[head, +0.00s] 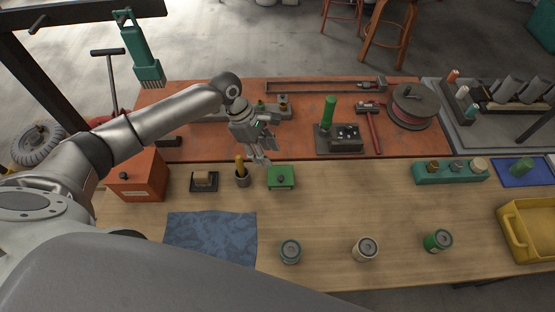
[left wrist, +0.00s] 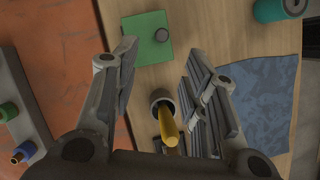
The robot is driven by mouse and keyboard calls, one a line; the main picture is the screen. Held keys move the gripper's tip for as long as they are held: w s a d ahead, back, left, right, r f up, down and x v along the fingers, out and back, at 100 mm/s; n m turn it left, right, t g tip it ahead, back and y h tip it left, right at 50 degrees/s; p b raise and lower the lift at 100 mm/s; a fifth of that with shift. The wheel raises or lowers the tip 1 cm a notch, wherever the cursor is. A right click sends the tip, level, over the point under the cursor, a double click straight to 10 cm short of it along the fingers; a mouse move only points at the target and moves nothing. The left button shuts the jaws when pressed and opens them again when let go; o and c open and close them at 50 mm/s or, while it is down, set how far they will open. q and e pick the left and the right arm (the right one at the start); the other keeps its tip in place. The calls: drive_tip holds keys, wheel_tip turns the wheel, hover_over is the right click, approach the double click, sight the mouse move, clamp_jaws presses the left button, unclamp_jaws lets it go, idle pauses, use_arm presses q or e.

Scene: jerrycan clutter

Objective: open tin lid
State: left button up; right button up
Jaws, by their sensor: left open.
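My left gripper (head: 261,160) is open and empty, pointing down, above and slightly left of the tin. In the left wrist view its spread fingers (left wrist: 160,62) frame a small grey cup (left wrist: 160,98) with a yellow-handled tool (left wrist: 168,128) below them. My right gripper is not in view.
A wooden block on a dark stand (head: 204,180) and an orange box (head: 140,176) stand left of the cup. A blue cloth (head: 211,237) lies in front. Several round cans, one green (head: 290,251), line the front edge. The orange work surface behind holds tools.

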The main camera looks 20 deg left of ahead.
sight(280, 177)
use_arm(q)
drive_tip(key=x, duration=0.3)
drive_tip(key=p+x, duration=0.1)
drive_tip(key=shift+s+d+f, duration=0.1)
drive_tip(key=shift+s+d, duration=0.1)
drive_tip(key=shift+s, duration=0.15)
drive_tip(key=x, duration=0.5)
drive_tip(key=shift+w+f, duration=0.2)
drive_tip(key=shift+f, duration=0.1)
drive_tip(key=shift+d+f, duration=0.1)
drive_tip(key=shift+f, duration=0.05)
drive_tip(key=shift+c, duration=0.2)
drive_tip(key=c, duration=0.7)
clamp_jaws()
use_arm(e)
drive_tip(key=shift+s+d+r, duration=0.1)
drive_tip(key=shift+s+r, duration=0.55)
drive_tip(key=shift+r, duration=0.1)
